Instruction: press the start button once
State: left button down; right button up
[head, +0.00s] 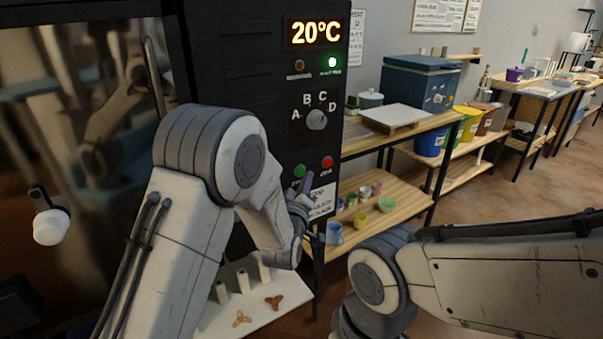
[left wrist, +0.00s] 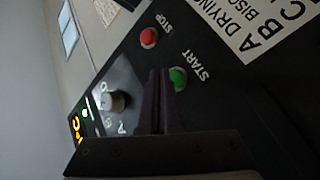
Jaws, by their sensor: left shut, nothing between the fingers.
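The green start button (head: 299,171) sits low on the black control panel, left of the red stop button (head: 327,162). In the left wrist view, the start button (left wrist: 179,78) is beside the word START, and the stop button (left wrist: 149,37) is farther up. My left gripper (head: 311,192) is just below the buttons in the head view. Its dark fingers (left wrist: 160,74) are shut and empty, their tips right beside the start button and partly covering its edge. I cannot tell whether they touch it. My right gripper is out of view.
Above the buttons are a dial (head: 317,120) marked A to D, a lit green lamp (head: 332,62) and a display (head: 316,31) reading 20°C. A wooden shelf (head: 405,203) with small pots stands to the right. A white board (head: 246,310) lies below my left arm.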

pick_arm(q)
jog(key=shift+w+a, duration=0.1)
jog(key=shift+w+a+b, duration=0.15)
jog(key=shift+w+b, duration=0.1)
jog(key=shift+b, duration=0.05)
jog(key=shift+w+a, duration=0.3)
jog(key=shift+w, duration=0.05)
dwell(0.9)
jog(key=shift+s+d, duration=0.1)
jog(key=shift+s+d+b, duration=0.45)
jog(key=shift+s, duration=0.15)
dwell(0.3)
jog(key=shift+s+d+b, duration=0.35)
jog(key=shift+s+d, duration=0.4)
jog(key=shift+s, duration=0.3)
jog(key=shift+s+d+b, duration=0.35)
jog(key=shift+s+d, duration=0.35)
jog(key=shift+s, duration=0.3)
